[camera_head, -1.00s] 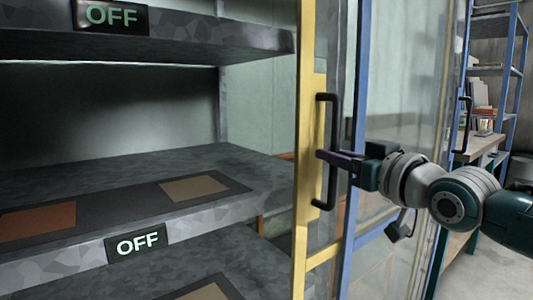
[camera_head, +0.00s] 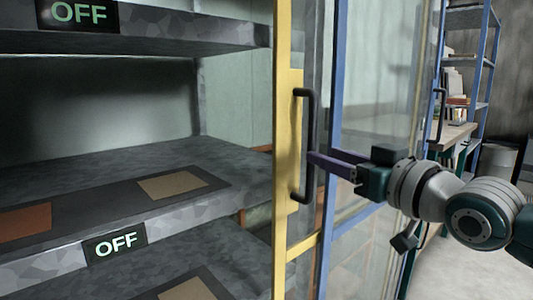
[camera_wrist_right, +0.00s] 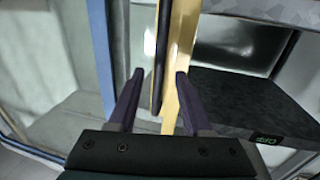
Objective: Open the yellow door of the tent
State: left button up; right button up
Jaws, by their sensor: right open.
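The yellow door (camera_head: 284,235) stands upright in the middle of the head view, just right of the grey shelves. Its black handle (camera_head: 312,120) is a vertical bar. My right gripper (camera_head: 312,158) is at the handle's lower half, coming from the right, with its dark purple fingertips at the bar. In the right wrist view the open gripper (camera_wrist_right: 160,78) has one finger on each side of the handle (camera_wrist_right: 159,55) and the yellow door edge (camera_wrist_right: 182,45). I cannot tell whether the fingers touch the handle. My left gripper is not in view.
Grey shelves (camera_head: 80,170) with "OFF" displays (camera_head: 115,243) fill the left. A blue-framed clear panel (camera_head: 385,90) with another black handle (camera_head: 440,115) stands right of the yellow door. A table (camera_head: 455,137) and a blue rack (camera_head: 485,65) stand behind at right.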

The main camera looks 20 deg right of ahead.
jog(key=s, duration=0.4)
jog(key=shift+s+d+p, duration=0.25)
jog(key=shift+d+p, duration=0.1)
jog(key=s+a+g+p, duration=0.75)
jog(key=s+p, duration=0.25)
jog(key=p, duration=0.2)
jog(key=s+a+r+g+h+p, duration=0.1)
jog(key=s+r+g+p, duration=0.25)
jog(key=s, duration=0.45)
jog(key=s+a+r+g+h+p, duration=0.1)
jog(key=s+r+g+p, duration=0.15)
jog(key=s+p, duration=0.4)
notch_tip(320, 180, up, 36)
jog(key=s+p, duration=0.2)
jog(key=p, duration=3.3)
jog(key=shift+s+g+h+p, duration=0.2)
jog(key=shift+g+h+p, duration=0.1)
jog(key=shift+g+p, duration=0.1)
